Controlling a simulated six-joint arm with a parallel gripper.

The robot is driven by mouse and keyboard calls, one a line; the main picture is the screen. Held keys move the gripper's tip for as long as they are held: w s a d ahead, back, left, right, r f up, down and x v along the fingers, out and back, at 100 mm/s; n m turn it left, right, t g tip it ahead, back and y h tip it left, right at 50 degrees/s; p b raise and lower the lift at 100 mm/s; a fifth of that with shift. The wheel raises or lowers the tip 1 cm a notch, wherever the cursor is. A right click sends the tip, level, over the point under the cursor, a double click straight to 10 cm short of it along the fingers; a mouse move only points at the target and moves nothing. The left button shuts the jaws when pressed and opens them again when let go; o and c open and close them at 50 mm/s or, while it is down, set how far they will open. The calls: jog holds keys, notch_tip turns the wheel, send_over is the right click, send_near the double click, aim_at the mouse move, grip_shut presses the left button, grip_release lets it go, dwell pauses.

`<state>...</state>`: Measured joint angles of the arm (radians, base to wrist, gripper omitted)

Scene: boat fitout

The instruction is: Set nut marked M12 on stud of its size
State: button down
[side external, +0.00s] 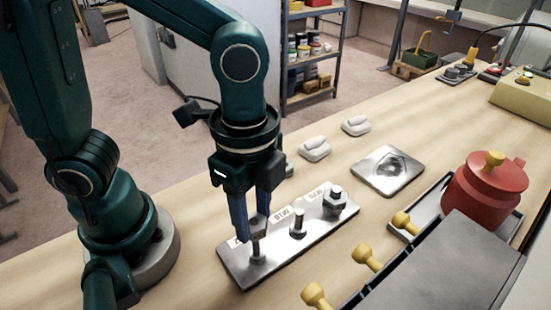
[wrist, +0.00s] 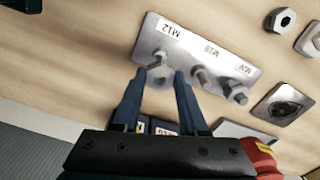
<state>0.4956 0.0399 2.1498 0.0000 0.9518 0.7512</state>
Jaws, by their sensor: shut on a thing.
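A metal plate (side external: 285,248) on the bench carries three studs in a row, each beside a white label. The wrist view shows the label M12 (wrist: 164,26) by the end stud (wrist: 160,56). The middle stud (side external: 298,225) is bare, and the far stud (side external: 334,192) has a large nut (side external: 332,208) around it. My gripper (side external: 254,222) points down over the M12 stud, shut on a small grey nut (wrist: 158,76) between its fingertips. The fingers partly hide the nut, so its marking and its contact with the stud cannot be told.
Pale fittings (side external: 315,148) and a square metal plate with a recess (side external: 388,170) are behind. A red pot (side external: 484,195) and a grey box with yellow knobs (side external: 440,275) stand to the right.

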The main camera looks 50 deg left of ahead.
jog(key=shift+f, duration=1.9)
dwell(0.4)
jog(key=shift+c, duration=1.8)
grip_release()
jog(key=shift+r, duration=0.1)
jog(key=shift+r, duration=3.4)
